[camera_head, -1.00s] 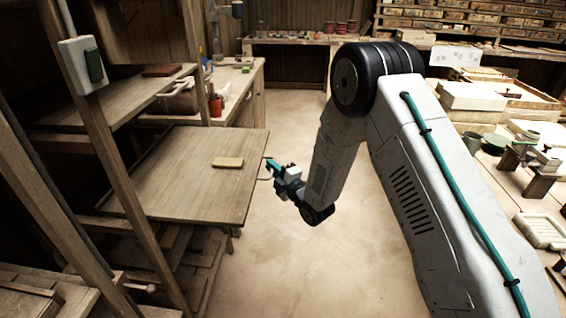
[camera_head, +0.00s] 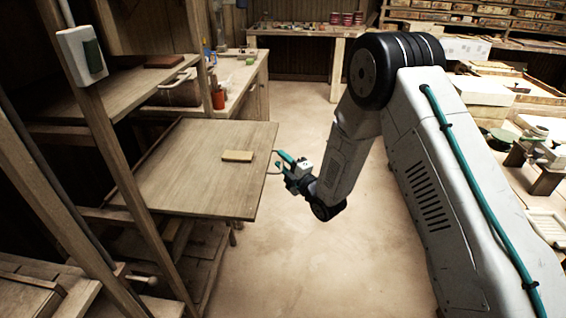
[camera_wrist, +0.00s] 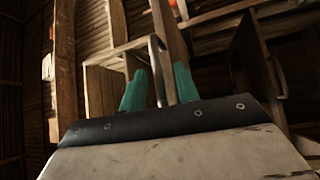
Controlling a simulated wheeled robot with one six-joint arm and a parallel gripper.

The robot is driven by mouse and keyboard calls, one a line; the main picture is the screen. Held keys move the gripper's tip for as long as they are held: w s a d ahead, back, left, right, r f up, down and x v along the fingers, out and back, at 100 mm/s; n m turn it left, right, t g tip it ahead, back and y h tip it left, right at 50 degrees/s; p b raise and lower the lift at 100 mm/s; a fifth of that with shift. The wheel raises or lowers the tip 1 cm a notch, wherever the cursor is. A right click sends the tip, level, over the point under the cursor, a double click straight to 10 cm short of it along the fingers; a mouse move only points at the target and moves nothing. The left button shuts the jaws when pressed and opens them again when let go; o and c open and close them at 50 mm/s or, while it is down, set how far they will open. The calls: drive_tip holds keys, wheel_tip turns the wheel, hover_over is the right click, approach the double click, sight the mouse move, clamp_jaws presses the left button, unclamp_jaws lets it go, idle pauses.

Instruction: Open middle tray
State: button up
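The middle tray (camera_head: 193,190) is a flat wooden board sticking far out of the rack on the left. A small light wood block (camera_head: 238,156) lies on it. A thin curved handle (camera_head: 271,161) stands off its front edge, and the metal handle bar also shows in the wrist view (camera_wrist: 155,68). My gripper (camera_head: 283,163) is at this front edge. In the wrist view its two teal fingers (camera_wrist: 160,84) are spread wide, with the handle bar in the gap between them. The bar looks thinner than the gap; contact is not clear.
The rack's wooden post (camera_head: 118,170) with a switch box (camera_head: 82,56) stands at the left. An upper shelf (camera_head: 135,90) and lower boards (camera_head: 200,250) flank the tray. A cluttered workbench (camera_head: 500,90) lies right. The floor (camera_head: 310,255) in between is clear.

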drive_tip(key=v, duration=0.8)
idle(0.4)
